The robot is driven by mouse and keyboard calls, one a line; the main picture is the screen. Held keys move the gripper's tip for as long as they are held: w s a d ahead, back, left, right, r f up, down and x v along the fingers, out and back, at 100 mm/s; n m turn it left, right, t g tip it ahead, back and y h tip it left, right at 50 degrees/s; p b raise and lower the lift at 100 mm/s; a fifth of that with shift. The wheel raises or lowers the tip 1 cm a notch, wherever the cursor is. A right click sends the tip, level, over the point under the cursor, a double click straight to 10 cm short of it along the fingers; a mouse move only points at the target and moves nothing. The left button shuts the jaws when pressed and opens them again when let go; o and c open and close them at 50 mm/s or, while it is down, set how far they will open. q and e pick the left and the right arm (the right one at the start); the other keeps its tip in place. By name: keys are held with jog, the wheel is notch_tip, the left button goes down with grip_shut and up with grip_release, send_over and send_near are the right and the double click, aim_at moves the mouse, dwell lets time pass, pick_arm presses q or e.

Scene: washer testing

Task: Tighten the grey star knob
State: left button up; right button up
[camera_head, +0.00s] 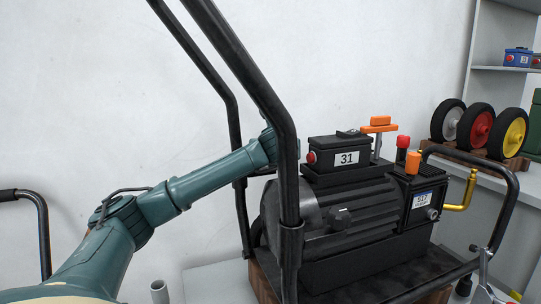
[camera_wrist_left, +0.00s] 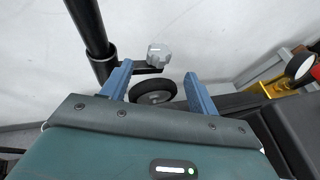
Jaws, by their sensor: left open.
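The grey star knob (camera_wrist_left: 159,54) shows in the left wrist view, beside a black tube (camera_wrist_left: 92,38) and at the end of a short dark arm. My open left gripper (camera_wrist_left: 159,87) has its blue fingers apart. In the picture the knob lies just above and between the fingertips, and I see no contact. In the head view my left arm reaches behind the black tube frame (camera_head: 255,75); its fingers and that grey knob are hidden there. A dark knob (camera_head: 340,217) sits on the front of the black machine (camera_head: 350,255). My right gripper is not in view.
A black-tyred wheel (camera_wrist_left: 153,90) shows between the fingers. Several wheels stand on a wooden rack (camera_head: 470,152) at right. The black frame tubes are close to my left arm.

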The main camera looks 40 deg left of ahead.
pick_arm(q)
jog(key=x, duration=1)
jog(key=shift+c, duration=0.3)
jog(key=c, duration=0.9)
jog(key=shift+a+f+m+t+h+b, duration=0.1)
jog(key=shift+f+m+t+h+b, duration=0.15)
jog(key=shift+m+t+h+b, duration=0.3)
jog(key=shift+c, duration=0.2)
jog(key=shift+r, duration=0.1)
jog(key=shift+m+h, duration=0.25)
jog(key=o, duration=1)
jog(key=shift+r, duration=0.1)
